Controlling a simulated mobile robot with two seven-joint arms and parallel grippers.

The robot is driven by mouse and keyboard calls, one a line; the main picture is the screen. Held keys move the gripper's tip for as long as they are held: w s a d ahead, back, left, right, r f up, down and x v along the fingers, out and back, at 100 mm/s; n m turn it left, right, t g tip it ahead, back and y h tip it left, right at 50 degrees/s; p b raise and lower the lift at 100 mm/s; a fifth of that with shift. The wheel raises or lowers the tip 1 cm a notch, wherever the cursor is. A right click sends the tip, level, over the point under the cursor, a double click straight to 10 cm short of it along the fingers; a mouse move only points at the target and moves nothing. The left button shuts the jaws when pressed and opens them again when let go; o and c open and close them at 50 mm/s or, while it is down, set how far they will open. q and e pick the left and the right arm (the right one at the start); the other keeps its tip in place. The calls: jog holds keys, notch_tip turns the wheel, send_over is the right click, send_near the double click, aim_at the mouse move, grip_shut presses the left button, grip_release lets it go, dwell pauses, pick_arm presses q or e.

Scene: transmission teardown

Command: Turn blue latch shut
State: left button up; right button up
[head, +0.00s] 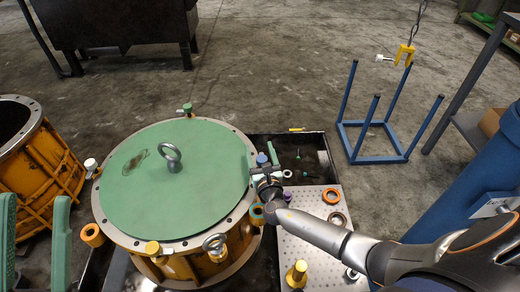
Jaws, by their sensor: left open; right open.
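The blue latch (262,159) is at the right rim of the green round lid (190,190), and only its blue top shows clearly. The lid sits on an orange housing (185,268) and has a steel lifting eye (171,157) upright on it. My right gripper (264,172) is open at the right rim, just in front of the blue latch. Its body hides the lower part of the latch, and I cannot tell whether the fingers touch it. My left gripper is not in view.
Another orange housing (45,165) stands left. A blue frame stand (372,140) stands on open floor behind.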

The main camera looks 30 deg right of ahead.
jog(key=shift+c, duration=0.3)
grip_shut()
